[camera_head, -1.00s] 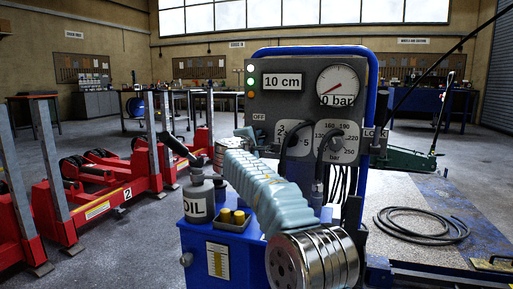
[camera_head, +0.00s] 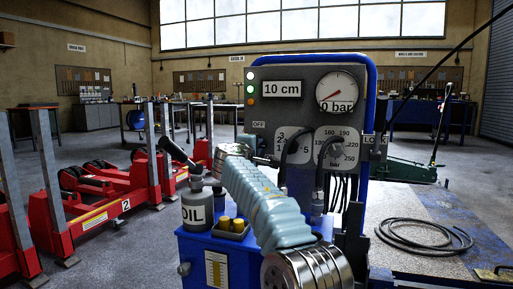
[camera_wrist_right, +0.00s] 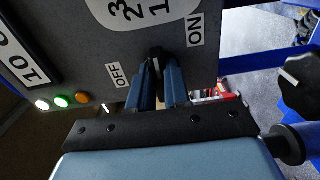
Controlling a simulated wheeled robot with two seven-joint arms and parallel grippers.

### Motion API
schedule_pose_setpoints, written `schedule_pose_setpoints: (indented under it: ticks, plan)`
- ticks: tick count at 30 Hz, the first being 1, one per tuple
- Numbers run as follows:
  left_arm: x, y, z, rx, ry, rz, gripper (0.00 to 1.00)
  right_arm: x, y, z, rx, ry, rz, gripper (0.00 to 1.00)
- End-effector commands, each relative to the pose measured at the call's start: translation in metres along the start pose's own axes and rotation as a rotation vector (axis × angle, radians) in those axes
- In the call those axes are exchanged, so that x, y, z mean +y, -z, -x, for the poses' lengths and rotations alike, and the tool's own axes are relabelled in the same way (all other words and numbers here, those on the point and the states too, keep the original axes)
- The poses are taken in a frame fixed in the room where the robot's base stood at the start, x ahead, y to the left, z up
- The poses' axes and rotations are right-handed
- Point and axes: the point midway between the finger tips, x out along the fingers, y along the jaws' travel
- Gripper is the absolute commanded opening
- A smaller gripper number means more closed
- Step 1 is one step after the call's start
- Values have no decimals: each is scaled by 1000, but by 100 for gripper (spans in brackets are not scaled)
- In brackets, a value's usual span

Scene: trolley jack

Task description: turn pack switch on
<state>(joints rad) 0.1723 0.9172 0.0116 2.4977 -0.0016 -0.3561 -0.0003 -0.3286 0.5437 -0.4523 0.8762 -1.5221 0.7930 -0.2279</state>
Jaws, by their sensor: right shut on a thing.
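The grey control panel (camera_head: 300,104) of the blue jack unit stands ahead, with an OFF label (camera_head: 258,124) at its left edge. In the right wrist view, the pack switch (camera_wrist_right: 156,58) is a small black knob between the OFF label (camera_wrist_right: 117,76) and the ON label (camera_wrist_right: 195,29). My right gripper (camera_wrist_right: 162,78) is shut on this knob, its blue fingers on either side. The fingers hide part of the knob, so I cannot tell its setting. In the head view my right arm covers the switch and the gripper's tips. My left gripper is out of view.
An oil can (camera_head: 197,205) and a tray with yellow caps (camera_head: 231,227) stand on the blue unit beside my right arm. The display (camera_head: 282,89) reads 10 cm and the gauge (camera_head: 334,89) 0 bar. Red lifts (camera_head: 95,195) stand left; a coiled hose (camera_head: 424,236) lies right.

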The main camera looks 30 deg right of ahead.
Motion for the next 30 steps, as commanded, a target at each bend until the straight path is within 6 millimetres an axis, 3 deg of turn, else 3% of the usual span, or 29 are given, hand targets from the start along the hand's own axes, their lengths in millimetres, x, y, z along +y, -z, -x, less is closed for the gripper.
schedule_pose_setpoints:
  ticks: [1,2,6,17,21,30]
  plan:
    - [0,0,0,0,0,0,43,-2,0,0,-3,4,-2,0]
    - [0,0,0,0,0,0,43,-2,0,0,-3,4,-2,20]
    - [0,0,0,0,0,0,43,-2,0,0,-2,3,-1,41]
    - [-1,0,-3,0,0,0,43,-2,0,5,0,1,-1,43]
    - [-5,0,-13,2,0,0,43,-4,1,27,4,1,-2,43]
    - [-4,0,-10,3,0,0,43,0,1,100,4,3,-1,43]
